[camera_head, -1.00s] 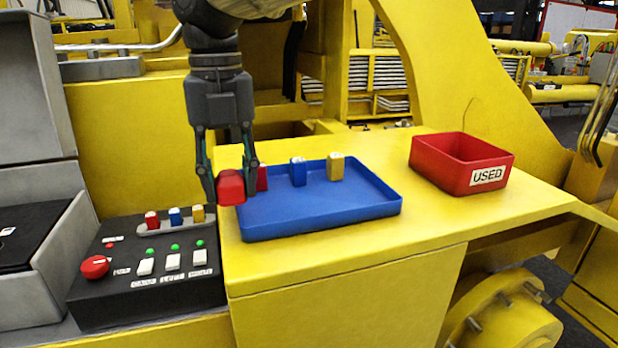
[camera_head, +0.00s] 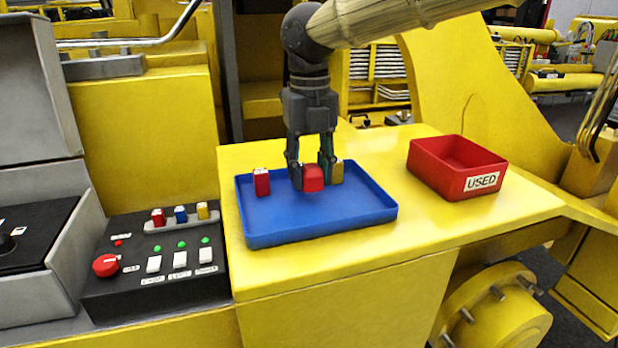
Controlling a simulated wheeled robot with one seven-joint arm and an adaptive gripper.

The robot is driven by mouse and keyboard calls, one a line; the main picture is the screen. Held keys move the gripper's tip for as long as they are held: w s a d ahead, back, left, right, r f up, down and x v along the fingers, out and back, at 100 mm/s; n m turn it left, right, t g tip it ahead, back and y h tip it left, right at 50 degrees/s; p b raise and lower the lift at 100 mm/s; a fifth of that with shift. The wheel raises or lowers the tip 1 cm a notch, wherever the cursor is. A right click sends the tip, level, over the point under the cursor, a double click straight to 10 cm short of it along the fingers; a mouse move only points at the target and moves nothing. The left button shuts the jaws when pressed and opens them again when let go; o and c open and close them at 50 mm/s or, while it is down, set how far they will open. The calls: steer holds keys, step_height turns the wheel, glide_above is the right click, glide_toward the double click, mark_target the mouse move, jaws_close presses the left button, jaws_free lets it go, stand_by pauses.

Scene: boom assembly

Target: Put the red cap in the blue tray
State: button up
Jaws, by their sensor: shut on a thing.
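My gripper (camera_head: 312,176) is shut on the red cap (camera_head: 314,181) and points down over the blue tray (camera_head: 320,228). The cap shows between the fingertips, above the middle of the tray. I cannot tell whether it touches the tray floor. The tray lies flat on the yellow surface. A red block with a pale top (camera_head: 262,184) stands in the tray at the left. A yellow block (camera_head: 337,173) stands at the back, just right of my gripper. The blue block seen earlier between them is largely hidden by my gripper.
A red bin labelled USED (camera_head: 458,168) stands right of the tray on the yellow ledge (camera_head: 420,232). A black control box (camera_head: 160,275) with a red knob (camera_head: 106,265), buttons and small coloured blocks is at the left. The front part of the tray is clear.

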mark_target(310, 200)
steer(key=shift+a+f+p, duration=0.1)
steer(key=shift+f+p, duration=0.35)
steer(key=shift+f, duration=1.1)
steer(key=shift+f, duration=0.15)
steer(key=o, duration=1)
step_height(310, 200, up, 12)
steer(key=b, duration=0.3)
